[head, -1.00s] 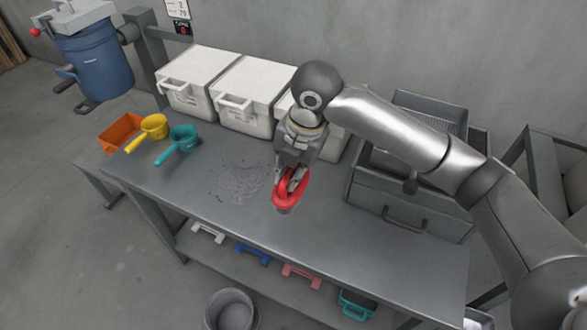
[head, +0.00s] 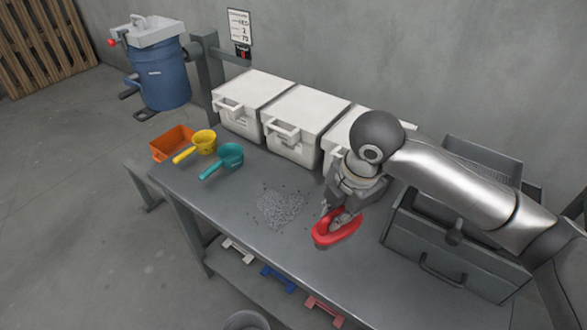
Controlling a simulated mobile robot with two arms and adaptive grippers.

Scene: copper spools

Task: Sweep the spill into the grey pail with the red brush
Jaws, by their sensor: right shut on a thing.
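The red brush (head: 341,233) is in the jaws of my right gripper (head: 338,211), just right of the spill. I cannot tell whether its bristles touch the table. The spill (head: 281,208) is a patch of small grey bits in the middle of the grey table (head: 230,247), with a few bits scattered around it. The grey pail (head: 246,320) stands on the floor in front of the table. Only its upper rim shows at the bottom edge of the picture. My left gripper is out of the picture.
White boxes (head: 251,104) line the back of the table. A teal scoop (head: 229,156), a yellow scoop (head: 203,142) and an orange bin (head: 172,144) are at the left end. A grey drawer box (head: 447,262) stands at right. Coloured-handled items (head: 277,279) lie on the lower shelf.

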